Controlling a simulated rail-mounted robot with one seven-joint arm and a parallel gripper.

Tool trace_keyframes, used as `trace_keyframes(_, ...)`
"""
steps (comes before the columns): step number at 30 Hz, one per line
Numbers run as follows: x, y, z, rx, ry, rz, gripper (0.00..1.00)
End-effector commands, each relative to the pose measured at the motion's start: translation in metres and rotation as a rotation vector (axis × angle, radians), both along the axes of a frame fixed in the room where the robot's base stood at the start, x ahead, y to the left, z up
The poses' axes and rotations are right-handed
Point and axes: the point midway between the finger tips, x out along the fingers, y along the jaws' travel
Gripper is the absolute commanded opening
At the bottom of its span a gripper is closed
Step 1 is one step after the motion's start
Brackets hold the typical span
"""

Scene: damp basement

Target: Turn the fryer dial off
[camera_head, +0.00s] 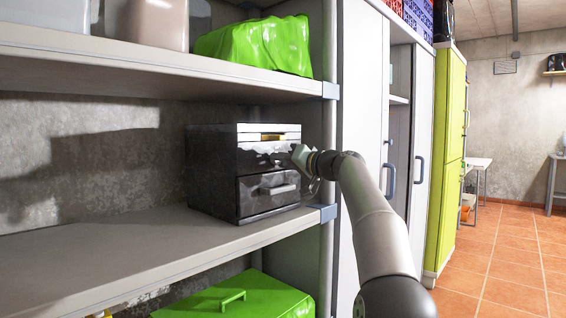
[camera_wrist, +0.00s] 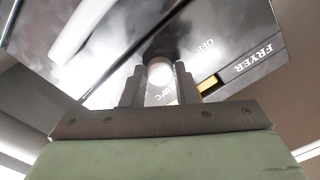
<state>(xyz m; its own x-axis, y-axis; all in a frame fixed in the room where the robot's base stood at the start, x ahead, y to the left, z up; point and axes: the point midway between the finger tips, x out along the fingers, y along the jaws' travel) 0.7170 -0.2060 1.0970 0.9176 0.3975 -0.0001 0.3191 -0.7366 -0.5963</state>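The fryer (camera_head: 215,172) is a dark, glossy box with a drawer and a grey handle (camera_head: 279,189), standing on the middle shelf. My gripper (camera_head: 300,158) is at the upper right of its front face. In the wrist view, the fryer's black panel (camera_wrist: 225,45) shows "FRYER", "OFF" and a partly hidden temperature mark. A round, bright dial (camera_wrist: 160,72) sits between the two fingers of my gripper (camera_wrist: 160,85), one on each side. Whether the fingers press on it is not clear. The dial is hidden behind my gripper in the head view.
The grey shelf (camera_head: 130,250) has free room left of the fryer. A shelf post (camera_head: 328,120) stands close to the right of the fryer, near my arm. A green crumpled item (camera_head: 255,45) lies above, and a green box (camera_head: 235,297) sits below. Lockers (camera_head: 362,130) stand right.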

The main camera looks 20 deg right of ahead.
Motion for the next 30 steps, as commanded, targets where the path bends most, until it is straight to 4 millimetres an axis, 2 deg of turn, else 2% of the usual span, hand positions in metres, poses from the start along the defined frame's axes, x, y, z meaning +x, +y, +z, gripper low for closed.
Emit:
trace_keyframes(1, 0.000, 0.000, 0.000, -0.001, 0.001, 0.000, 0.40)
trace_keyframes(2, 0.000, 0.000, 0.000, -0.001, 0.001, 0.000, 0.48)
trace_keyframes(11, -0.001, -0.001, 0.000, 0.000, 0.001, -0.001, 0.48)
trace_keyframes(14, -0.007, -0.004, 0.000, -0.001, -0.001, -0.003, 0.48)
trace_keyframes(20, -0.041, -0.019, -0.001, -0.001, 0.000, -0.006, 0.48)
trace_keyframes(30, -0.117, -0.052, 0.000, -0.001, 0.001, -0.005, 0.48)
